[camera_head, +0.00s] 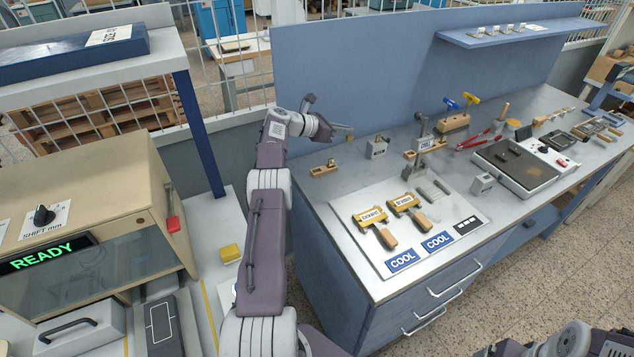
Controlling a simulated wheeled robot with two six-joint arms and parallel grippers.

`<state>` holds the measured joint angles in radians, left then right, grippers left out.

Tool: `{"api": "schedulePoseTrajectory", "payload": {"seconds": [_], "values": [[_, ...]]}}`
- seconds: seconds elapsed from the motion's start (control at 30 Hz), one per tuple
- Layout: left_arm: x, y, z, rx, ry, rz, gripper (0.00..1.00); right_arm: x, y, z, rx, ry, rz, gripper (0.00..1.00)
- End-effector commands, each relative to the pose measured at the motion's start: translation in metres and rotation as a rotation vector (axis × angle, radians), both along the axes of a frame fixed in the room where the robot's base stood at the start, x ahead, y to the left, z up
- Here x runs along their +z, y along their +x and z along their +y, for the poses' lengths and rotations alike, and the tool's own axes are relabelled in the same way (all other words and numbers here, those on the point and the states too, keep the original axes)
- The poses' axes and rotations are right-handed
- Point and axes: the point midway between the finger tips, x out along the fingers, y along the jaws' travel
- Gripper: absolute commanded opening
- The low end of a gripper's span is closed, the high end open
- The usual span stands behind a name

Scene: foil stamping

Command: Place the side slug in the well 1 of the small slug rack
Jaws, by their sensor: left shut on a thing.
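My left gripper (344,130) is above the back left of the blue-grey bench, shut on a tiny brass-coloured piece (350,139), which seems to be the side slug. The piece is too small to show its shape or tilt. Below and left of it, a small wooden block (325,168) with dark marks on top stands near the bench's left edge; it looks like the small slug rack. Its separate wells cannot be told apart. The piece is apart from the block. My right arm shows only at the bottom right edge, with its gripper out of view.
A grey block (377,149) stands just right of the held piece. A white board (371,235) carries two yellow wooden-handled tools and COOL labels. A blue back panel (400,65) closes the bench's rear.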

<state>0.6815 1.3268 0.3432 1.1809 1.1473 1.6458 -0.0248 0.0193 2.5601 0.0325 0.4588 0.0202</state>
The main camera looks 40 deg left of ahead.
Motion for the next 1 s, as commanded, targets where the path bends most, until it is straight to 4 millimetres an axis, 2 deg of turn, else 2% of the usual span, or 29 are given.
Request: {"api": "schedulePoseTrajectory", "payload": {"seconds": [0.17,0.27,0.33,0.5,0.7,1.0], "values": [[-0.003,-0.001,0.001,0.001,0.000,-0.001,0.00,-0.004,0.000,0.000,0.000,0.000,-0.001,0.87],[-0.012,-0.009,0.008,0.002,0.000,0.001,0.00,-0.014,0.000,0.000,0.000,0.000,-0.001,0.87],[-0.021,-0.020,0.014,0.003,-0.003,0.001,0.00,-0.025,0.000,0.000,0.000,0.000,-0.001,0.87],[-0.045,-0.060,0.041,0.005,-0.004,0.002,0.00,-0.023,0.000,0.000,0.000,0.000,0.000,0.87],[-0.066,-0.091,0.061,0.002,0.000,0.000,0.00,-0.020,0.000,0.000,0.000,0.000,-0.001,0.87],[-0.079,-0.098,0.065,-0.001,-0.001,0.001,0.00,-0.019,0.000,0.000,0.000,0.000,-0.001,0.87]]}}
